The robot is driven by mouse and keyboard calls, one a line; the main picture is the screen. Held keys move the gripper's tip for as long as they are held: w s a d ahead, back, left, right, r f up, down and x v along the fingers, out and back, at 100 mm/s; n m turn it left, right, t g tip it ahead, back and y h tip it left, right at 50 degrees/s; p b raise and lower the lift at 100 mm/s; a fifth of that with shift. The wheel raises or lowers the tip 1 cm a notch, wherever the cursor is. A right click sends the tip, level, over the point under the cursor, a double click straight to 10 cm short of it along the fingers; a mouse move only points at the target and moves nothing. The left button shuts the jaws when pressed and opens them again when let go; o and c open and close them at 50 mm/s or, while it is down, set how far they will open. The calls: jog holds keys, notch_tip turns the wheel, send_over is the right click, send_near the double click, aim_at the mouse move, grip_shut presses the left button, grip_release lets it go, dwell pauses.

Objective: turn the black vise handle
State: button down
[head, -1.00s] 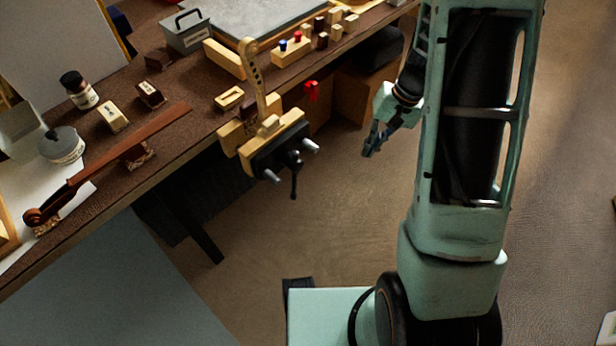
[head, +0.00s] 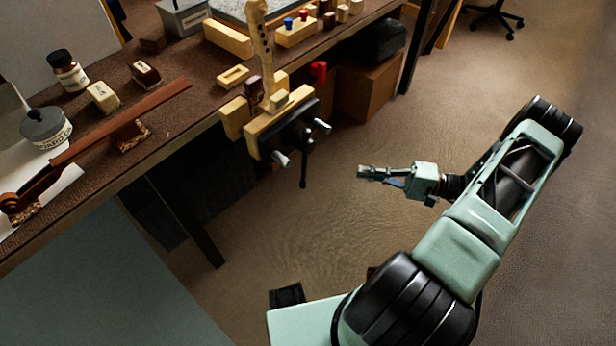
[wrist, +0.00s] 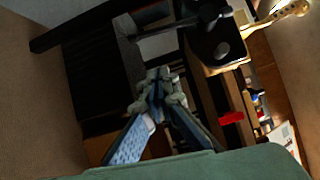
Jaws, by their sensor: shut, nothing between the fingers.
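The wooden vise (head: 262,135) is mounted on the front edge of the bench, with a dark front plate and two silver knobs. Its black handle (head: 304,168) hangs nearly straight down from the hub at the front. A violin scroll and neck (head: 260,45) stands upright at the vise. My gripper (head: 362,173) is shut and empty, to the right of the handle, pointing left towards it with a clear gap. In the wrist view my fingertips (wrist: 158,80) are together, below the dark vise plate (wrist: 212,42); a bar that looks like the handle (wrist: 160,32) crosses the top.
The bench top (head: 195,95) holds jars, small blocks and a long brown fingerboard-like piece (head: 130,115). A red object (head: 318,72) hangs at the bench edge, right of the vise. A brown box (head: 365,90) stands under the bench. The floor around my gripper is clear.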

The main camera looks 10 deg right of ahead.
jog(key=s+a+b+x, duration=0.1)
jog(key=s+x, duration=0.1)
jog(key=x, duration=1)
jog(key=shift+a+r+b, duration=0.25)
jog(key=shift+b, duration=0.1)
jog(key=shift+s, duration=0.1)
jog(key=shift+s+a+f+m, duration=0.15)
jog(key=shift+a+m, duration=0.1)
jog(key=shift+m, duration=0.15)
